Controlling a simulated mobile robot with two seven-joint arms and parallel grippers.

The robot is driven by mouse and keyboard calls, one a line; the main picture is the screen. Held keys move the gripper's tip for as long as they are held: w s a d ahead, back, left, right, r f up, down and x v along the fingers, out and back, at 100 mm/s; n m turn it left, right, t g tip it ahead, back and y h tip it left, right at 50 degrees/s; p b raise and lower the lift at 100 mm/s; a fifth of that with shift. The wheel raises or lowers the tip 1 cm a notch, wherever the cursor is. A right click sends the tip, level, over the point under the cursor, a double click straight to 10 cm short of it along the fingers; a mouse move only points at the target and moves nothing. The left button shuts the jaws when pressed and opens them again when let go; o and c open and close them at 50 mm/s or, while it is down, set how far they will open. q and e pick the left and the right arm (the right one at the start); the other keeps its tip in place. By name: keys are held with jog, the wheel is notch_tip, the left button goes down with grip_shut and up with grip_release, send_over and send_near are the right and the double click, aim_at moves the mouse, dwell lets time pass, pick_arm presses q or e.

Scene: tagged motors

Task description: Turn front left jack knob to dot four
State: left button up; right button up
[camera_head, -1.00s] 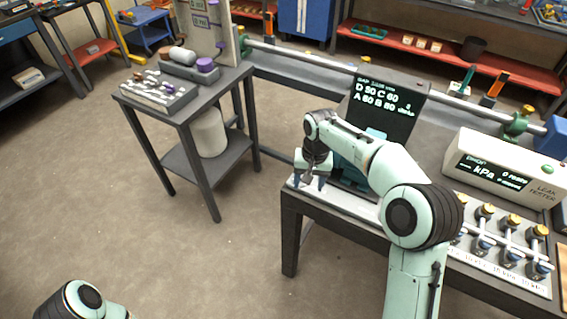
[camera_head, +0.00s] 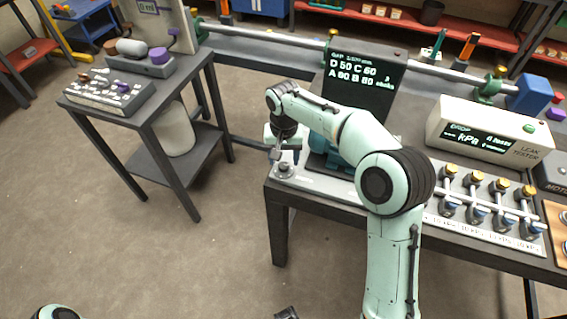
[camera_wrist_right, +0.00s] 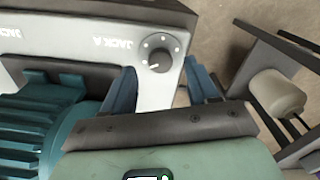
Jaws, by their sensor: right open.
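The jack knob is a small dark round knob (camera_wrist_right: 158,60) on a pale plate marked JACK A, with pale dots around its upper side in the right wrist view. A pale mark shows on the knob, but which dot it points to is unclear. In the head view the knob (camera_head: 284,168) sits at the bench's near left corner. My right gripper (camera_head: 279,152) is open just above it. In the right wrist view its blue fingers (camera_wrist_right: 161,88) are spread on either side of the knob's line, apart from it.
A teal motor (camera_head: 325,150) stands right beside the knob. A black display (camera_head: 358,80) stands behind it. A leak tester (camera_head: 490,130) and a row of valves (camera_head: 490,205) are to the right. A side table (camera_head: 150,110) stands left, across open floor.

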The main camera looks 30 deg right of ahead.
aim_at(284, 167)
pick_arm(q)
jog(key=shift+f, duration=0.2)
pick_arm(e)
jog(key=shift+f, duration=1.35)
jog(key=c, duration=1)
jog(key=shift+c, duration=0.2)
